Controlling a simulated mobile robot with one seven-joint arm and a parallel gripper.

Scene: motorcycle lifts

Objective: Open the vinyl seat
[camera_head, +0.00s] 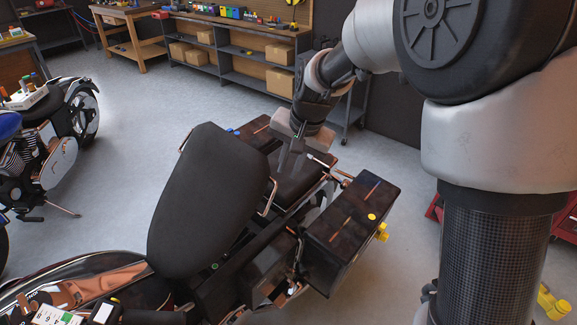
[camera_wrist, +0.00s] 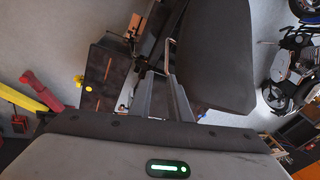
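The black vinyl seat (camera_head: 208,200) stands tilted up steeply from the motorcycle's frame, its lower end near the tank. In the wrist view the seat (camera_wrist: 215,50) fills the upper right. My gripper (camera_head: 283,165) is above the rear of the motorcycle, behind the raised seat and apart from its main pad. In the wrist view the two fingers of my gripper (camera_wrist: 162,76) show a gap with nothing clearly held between them. A thin metal rail (camera_wrist: 170,52) shows just beyond the fingertips; I cannot tell if they touch it.
A dark side case (camera_head: 345,225) with a yellow knob sits close to my gripper. A second case (camera_head: 262,130) is behind it. Another motorcycle (camera_head: 50,150) stands at left. A shelved workbench (camera_head: 225,60) lines the back. Open floor (camera_head: 150,110) lies between them.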

